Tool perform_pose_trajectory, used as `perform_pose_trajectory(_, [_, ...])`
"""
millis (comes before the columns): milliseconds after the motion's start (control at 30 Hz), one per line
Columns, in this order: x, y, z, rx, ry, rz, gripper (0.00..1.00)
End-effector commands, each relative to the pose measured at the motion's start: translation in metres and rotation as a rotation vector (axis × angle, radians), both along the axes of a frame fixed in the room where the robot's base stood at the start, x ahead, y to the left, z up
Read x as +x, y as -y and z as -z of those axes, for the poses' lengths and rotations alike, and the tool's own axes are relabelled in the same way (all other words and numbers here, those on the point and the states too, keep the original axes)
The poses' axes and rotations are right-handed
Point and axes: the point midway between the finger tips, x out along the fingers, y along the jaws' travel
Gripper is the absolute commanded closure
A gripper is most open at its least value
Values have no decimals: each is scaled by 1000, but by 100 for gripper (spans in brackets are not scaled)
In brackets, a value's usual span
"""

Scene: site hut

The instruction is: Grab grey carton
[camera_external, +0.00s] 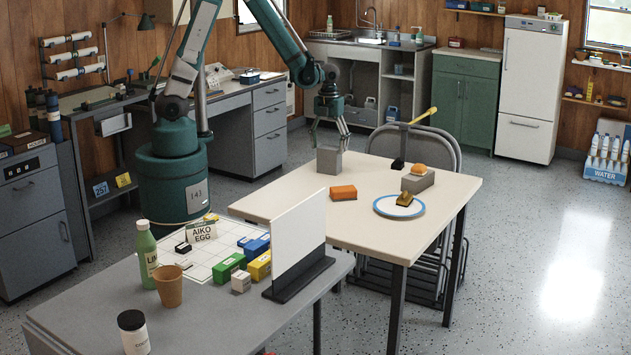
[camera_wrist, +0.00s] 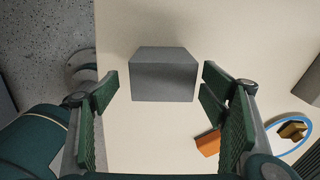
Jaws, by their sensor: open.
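The grey carton (camera_external: 328,160) is a plain box standing upright on the cream table, near its far left edge. In the wrist view the carton (camera_wrist: 164,75) lies ahead of and between my fingers, with a gap on both sides. My gripper (camera_external: 327,130) is above the carton in the external view, pointing down. In the wrist view my gripper (camera_wrist: 161,108) shows green finger pads spread wide with nothing between them. I see no contact with the carton.
An orange block (camera_external: 343,192) lies right of the carton; a blue-rimmed plate (camera_external: 383,209) holds a brownish item. A grey block (camera_external: 418,183) bears an orange item. A white upright panel (camera_external: 298,245) stands on the nearer grey desk. The cream table (camera_external: 285,203) has bare surface around the carton.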

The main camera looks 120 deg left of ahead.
Motion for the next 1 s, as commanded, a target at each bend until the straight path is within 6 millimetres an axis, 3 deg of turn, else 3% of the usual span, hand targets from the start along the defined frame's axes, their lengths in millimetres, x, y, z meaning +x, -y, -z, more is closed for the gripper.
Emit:
perform_pose_trajectory(367, [1,0,4,0,0,0,28])
perform_pose_trajectory(800, [4,-1,43,1,0,0,28])
perform_pose_trajectory(1000, [4,-1,52,1,0,-1,28])
